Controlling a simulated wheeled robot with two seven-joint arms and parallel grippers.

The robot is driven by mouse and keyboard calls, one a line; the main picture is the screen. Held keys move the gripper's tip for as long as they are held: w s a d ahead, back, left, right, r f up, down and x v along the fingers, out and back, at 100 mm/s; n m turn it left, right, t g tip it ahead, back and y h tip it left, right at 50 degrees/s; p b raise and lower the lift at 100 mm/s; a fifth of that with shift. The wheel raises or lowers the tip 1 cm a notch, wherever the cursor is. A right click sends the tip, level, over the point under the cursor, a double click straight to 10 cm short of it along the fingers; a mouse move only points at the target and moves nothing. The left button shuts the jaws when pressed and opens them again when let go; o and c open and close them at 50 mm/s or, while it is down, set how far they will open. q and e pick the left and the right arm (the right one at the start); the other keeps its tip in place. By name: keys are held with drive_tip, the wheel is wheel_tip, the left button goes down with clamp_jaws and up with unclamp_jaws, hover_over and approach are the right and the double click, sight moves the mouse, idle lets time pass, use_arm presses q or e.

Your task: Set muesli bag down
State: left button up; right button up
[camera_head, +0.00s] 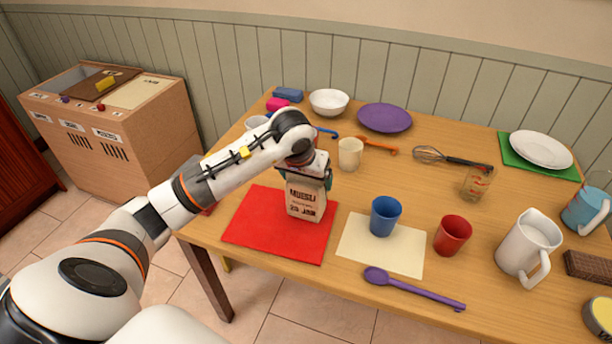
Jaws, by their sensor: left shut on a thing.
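The muesli bag (306,199) is a pale bag with dark print, upright over the red mat (256,236) at the left front of the table. My left gripper (311,173) is over the top of the bag and shut on it. The bag's lower edge appears at or just above the mat; I cannot tell whether it touches. The bag's top is hidden by the gripper. My right gripper does not show.
A blue cup (385,216) stands on a cream mat (372,257) to the right, with a red cup (452,235) beside it. A purple spoon (414,288) lies in front. A cream cup (350,154) stands behind the bag. A white pitcher (524,245) is farther right.

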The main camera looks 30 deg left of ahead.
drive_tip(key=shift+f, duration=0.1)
use_arm(q)
drive_tip(key=shift+f, duration=0.15)
drive_tip(key=o, duration=1.4)
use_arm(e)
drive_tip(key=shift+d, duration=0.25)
use_arm(q)
drive_tip(key=shift+r, duration=0.45)
drive_tip(key=v, duration=1.1)
drive_tip(key=shift+s+r, duration=0.2)
drive_tip(key=shift+s, duration=0.15)
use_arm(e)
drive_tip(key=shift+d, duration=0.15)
use_arm(q)
drive_tip(key=shift+d, duration=0.15)
